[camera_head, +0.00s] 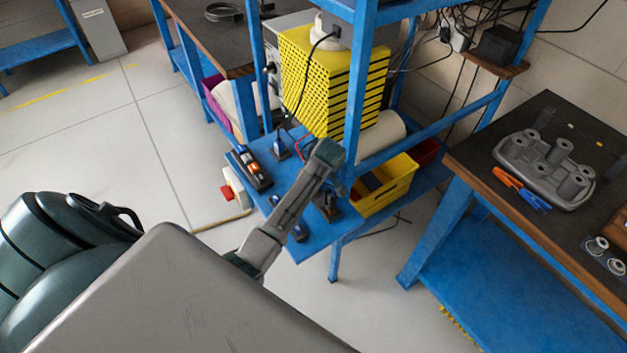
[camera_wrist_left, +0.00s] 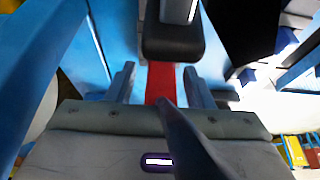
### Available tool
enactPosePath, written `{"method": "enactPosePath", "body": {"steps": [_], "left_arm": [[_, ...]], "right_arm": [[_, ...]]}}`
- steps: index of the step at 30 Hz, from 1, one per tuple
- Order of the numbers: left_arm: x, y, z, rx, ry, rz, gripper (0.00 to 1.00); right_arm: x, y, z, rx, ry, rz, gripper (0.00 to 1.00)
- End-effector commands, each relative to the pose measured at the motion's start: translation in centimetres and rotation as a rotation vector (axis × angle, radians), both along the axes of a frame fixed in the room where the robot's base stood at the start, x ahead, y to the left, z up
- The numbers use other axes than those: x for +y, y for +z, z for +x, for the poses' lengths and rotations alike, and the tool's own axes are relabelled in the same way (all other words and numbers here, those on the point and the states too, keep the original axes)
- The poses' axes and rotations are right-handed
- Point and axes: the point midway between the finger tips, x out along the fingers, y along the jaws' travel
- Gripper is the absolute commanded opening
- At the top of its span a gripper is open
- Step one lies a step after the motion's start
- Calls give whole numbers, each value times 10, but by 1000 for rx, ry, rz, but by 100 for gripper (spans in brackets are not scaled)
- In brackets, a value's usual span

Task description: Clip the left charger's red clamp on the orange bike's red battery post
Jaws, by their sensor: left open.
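My left gripper (camera_wrist_left: 160,75) is open in the left wrist view, one finger on each side. A red strip (camera_wrist_left: 160,82), possibly part of the red clamp, shows between the fingers; I see no grip on it. A black rounded block (camera_wrist_left: 172,42) is just beyond it. In the head view an arm of mine reaches to the blue cart, and its gripper is hidden. A small blue device with thin red wires, perhaps a charger (camera_head: 282,148), stands on the cart's lower shelf. The orange bike and its battery post cannot be made out. My right gripper is not in view.
The blue cart's post (camera_head: 356,95) stands close to my arm. At right, a dark-topped table (camera_head: 475,150) holds a grey casing (camera_head: 540,170) and pliers (camera_head: 520,188). Floor at left is open.

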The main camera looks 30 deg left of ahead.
Motion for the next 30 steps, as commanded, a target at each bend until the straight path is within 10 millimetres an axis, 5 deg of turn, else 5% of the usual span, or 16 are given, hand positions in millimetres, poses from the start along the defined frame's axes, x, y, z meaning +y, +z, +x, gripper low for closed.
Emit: {"method": "enactPosePath", "body": {"steps": [8, 15, 30], "left_arm": [[0, 0, 0, 0, 0, 0, 45], [0, 0, 0, 0, 0, 0, 2], [0, 14, 1, -4, 1, 0, 2]], "right_arm": [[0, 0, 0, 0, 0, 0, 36], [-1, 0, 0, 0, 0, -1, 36], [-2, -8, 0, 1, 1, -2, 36]]}}
